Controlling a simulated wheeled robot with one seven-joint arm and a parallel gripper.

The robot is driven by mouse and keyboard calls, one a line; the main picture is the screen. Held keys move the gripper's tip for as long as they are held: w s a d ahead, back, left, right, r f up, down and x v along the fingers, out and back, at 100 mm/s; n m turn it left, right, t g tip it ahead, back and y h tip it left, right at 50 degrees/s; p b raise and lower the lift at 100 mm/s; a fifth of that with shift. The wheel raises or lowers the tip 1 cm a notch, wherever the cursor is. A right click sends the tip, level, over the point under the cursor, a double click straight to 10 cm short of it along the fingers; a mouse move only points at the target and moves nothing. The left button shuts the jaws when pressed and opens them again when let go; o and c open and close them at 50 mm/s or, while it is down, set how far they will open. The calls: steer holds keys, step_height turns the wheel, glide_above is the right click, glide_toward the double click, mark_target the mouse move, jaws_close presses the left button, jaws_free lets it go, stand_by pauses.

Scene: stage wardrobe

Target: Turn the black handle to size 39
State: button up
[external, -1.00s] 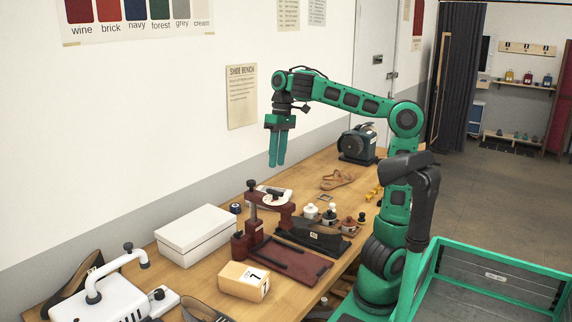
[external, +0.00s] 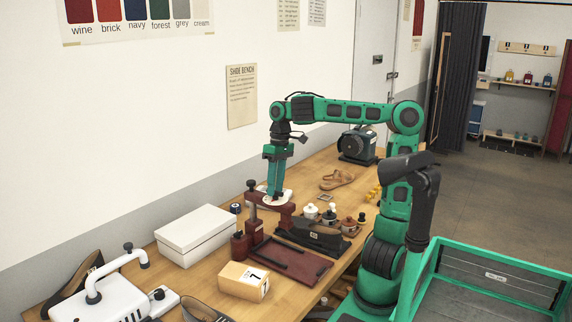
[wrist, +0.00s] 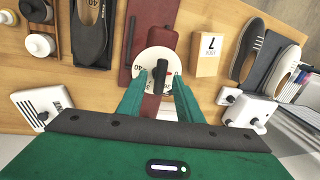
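The black handle (wrist: 160,74) sits across a white numbered dial (wrist: 145,66), seen from above in the wrist view. A 40 shows near the dial's upper left; other marks are too small or partly hidden. In the external view the white dial (external: 264,199) sits on a dark red press on the bench, and my fingers hide the handle. My gripper (external: 275,194) points straight down over the dial. In the wrist view its two green fingers are apart, one on each side of the handle, with gaps visible. Contact with the dial cannot be told.
A dark shoe form (external: 313,237) and small bottles (external: 328,217) are right of the press. A sandal (external: 337,179) and a dark machine (external: 357,145) lie farther back.

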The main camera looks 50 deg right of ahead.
steer(key=shift+c, duration=0.3)
jaws_close()
